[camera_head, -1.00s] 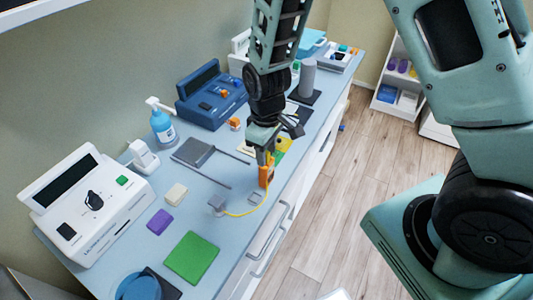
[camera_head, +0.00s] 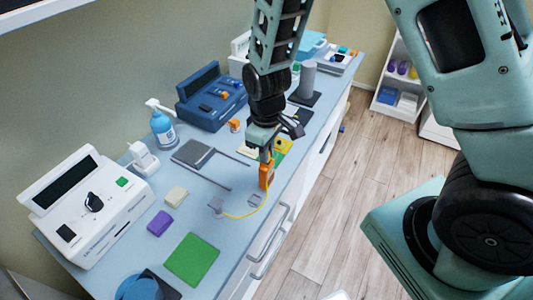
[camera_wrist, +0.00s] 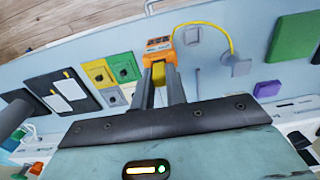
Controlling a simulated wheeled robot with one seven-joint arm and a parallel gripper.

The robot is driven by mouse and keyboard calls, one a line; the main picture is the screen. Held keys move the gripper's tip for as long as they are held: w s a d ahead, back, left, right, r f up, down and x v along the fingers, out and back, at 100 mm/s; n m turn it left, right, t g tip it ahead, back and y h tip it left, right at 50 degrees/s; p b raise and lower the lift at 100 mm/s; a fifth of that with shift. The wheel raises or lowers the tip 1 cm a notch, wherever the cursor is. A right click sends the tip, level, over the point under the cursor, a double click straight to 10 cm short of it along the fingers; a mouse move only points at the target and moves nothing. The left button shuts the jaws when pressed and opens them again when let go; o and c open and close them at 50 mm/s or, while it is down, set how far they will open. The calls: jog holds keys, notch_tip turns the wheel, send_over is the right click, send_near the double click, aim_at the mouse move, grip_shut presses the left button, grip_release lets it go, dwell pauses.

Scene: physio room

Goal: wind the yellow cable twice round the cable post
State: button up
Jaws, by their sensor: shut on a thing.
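My gripper (camera_head: 268,156) is shut on an orange plug (camera_head: 266,175), held over the front part of the blue counter. In the wrist view the plug (camera_wrist: 158,45) sits at the fingertips (camera_wrist: 161,75), with a yellow part between them. A grey upright cylinder (camera_head: 308,80), apparently the cable post, stands on a dark base farther back. The cable is not around it.
A white device (camera_head: 90,205), green pad (camera_head: 192,259), purple block (camera_head: 160,223) and blue bowl (camera_head: 138,288) lie on the near side. A pump bottle (camera_head: 162,128) and blue device (camera_head: 211,95) stand along the wall. Yellow and green panels (camera_head: 282,148) lie beyond the gripper.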

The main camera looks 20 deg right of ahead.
notch_tip(320, 180, up, 8)
jog(key=shift+b, duration=0.7)
jog(key=shift+a+r, duration=0.15)
jog(key=shift+a, duration=0.05)
jog(key=shift+s+a+f+b, duration=0.55)
jog(key=shift+a+f, duration=1.05)
jog(key=shift+f, duration=1.25)
jog(key=shift+s+a+f+b, duration=0.55)
jog(key=shift+a+f, duration=1)
jog(key=shift+f, duration=1.3)
jog(key=shift+s+a+f+b, duration=0.55)
jog(key=shift+a+f, duration=1.05)
jog(key=shift+f, duration=1.25)
jog(key=shift+s, duration=0.15)
